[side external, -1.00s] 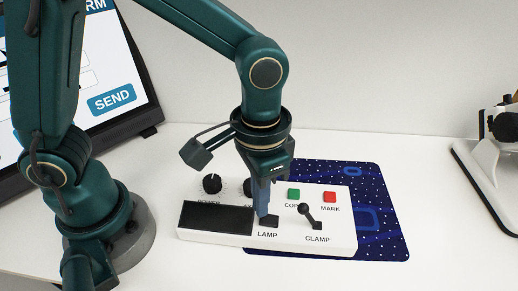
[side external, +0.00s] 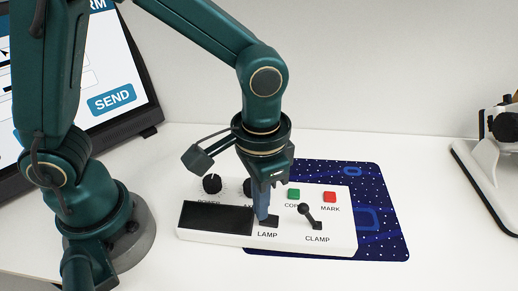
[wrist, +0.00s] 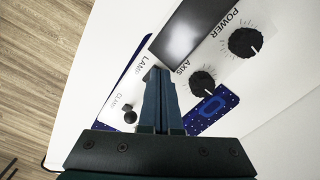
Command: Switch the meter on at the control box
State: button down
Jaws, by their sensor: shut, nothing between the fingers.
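The white control box (side external: 335,240) sits on the table. It carries a dark display (side external: 216,218), a black POWER knob (side external: 212,183), a second black knob partly behind my gripper, a LAMP switch (side external: 271,221), a CLAMP lever (side external: 309,214), a green button (side external: 294,193) and a red MARK button (side external: 330,197). My gripper (side external: 262,220) is shut and empty, pointing down at the LAMP switch; whether it touches cannot be told. In the wrist view the POWER knob (wrist: 246,42) and AXIS knob (wrist: 202,83) lie right of my gripper (wrist: 158,72). The display (wrist: 186,32) looks dark.
A dark blue patterned mat (side external: 385,215) lies under the box's right side. A tilted screen with a SEND button (side external: 112,100) stands at the left. A white device with black parts (side external: 490,150) stands at the right edge.

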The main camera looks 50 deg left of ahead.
aim_at(252, 207)
jog(key=shift+f, duration=0.3)
notch_tip(252, 207, up, 7)
dwell(1.0)
jog(key=s+a+r+n+t, duration=0.1)
jog(key=s+a+t, duration=0.1)
jog(key=a, duration=0.4)
jog(key=s+a+r+n+t, duration=0.2)
jog(key=s+a+t, duration=0.1)
jog(key=a, duration=0.2)
jog(key=shift+a+r+t, duration=0.15)
jog(key=shift+a+t, duration=0.15)
jog(key=shift+a, duration=0.1)
